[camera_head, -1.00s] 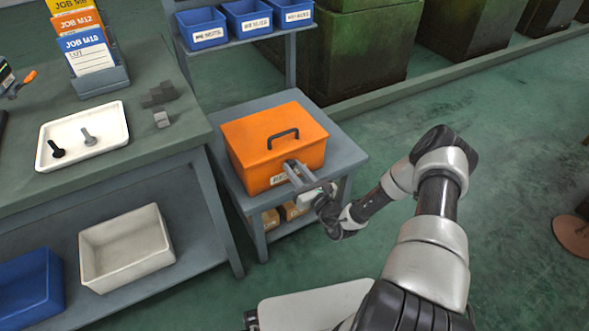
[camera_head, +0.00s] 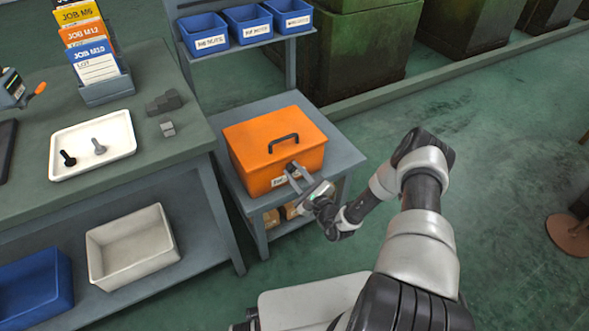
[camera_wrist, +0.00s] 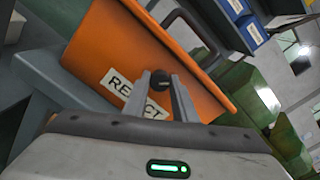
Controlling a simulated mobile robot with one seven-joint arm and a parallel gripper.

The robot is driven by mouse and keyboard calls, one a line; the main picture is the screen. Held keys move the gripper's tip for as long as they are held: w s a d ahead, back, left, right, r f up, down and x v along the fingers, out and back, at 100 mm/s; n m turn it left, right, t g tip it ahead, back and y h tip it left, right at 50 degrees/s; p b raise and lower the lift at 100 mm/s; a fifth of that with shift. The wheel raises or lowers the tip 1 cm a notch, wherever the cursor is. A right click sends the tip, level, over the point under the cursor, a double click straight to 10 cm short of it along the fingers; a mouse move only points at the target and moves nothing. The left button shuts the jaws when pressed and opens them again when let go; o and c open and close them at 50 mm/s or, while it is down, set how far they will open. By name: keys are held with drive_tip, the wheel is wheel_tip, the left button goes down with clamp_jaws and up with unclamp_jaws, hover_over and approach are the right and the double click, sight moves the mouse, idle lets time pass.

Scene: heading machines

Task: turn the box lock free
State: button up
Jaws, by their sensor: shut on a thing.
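An orange box (camera_head: 262,150) with a black handle on its lid stands on a small grey table. It also fills the upper part of the wrist view (camera_wrist: 120,45), tilted there, with a label reading "REJECT". The lock (camera_wrist: 160,77) is a small dark round knob on the box's front. My gripper (camera_wrist: 165,82) has its two fingers on either side of the knob, shut on it. In the head view my gripper (camera_head: 296,174) reaches the box front from the lower right, and the lock is hidden by the fingers. The lid looks closed.
The grey table (camera_head: 345,155) has a lower shelf with small cardboard boxes. A workbench at left holds a white tray (camera_head: 120,148) with two bolts and a job card rack (camera_head: 105,90). Blue bins (camera_head: 205,32) sit on a shelf behind.

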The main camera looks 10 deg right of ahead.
drive_tip(key=n+p, duration=0.1)
drive_tip(key=n, duration=0.3)
drive_tip(key=shift+s+n+p, duration=0.1)
drive_tip(key=shift+n+p, duration=0.2)
drive_tip(key=shift+p, duration=0.1)
drive_tip(key=shift+n+p, duration=0.75)
drive_tip(key=shift+n, duration=1.45)
drive_tip(key=shift+f, duration=0.1)
drive_tip(key=o, duration=1)
drive_tip(key=shift+o, duration=0.2)
drive_tip(key=p+v, duration=0.2)
drive_tip(key=v, duration=1.5)
drive_tip(key=shift+s, duration=0.2)
drive_tip(key=shift+r, duration=0.3)
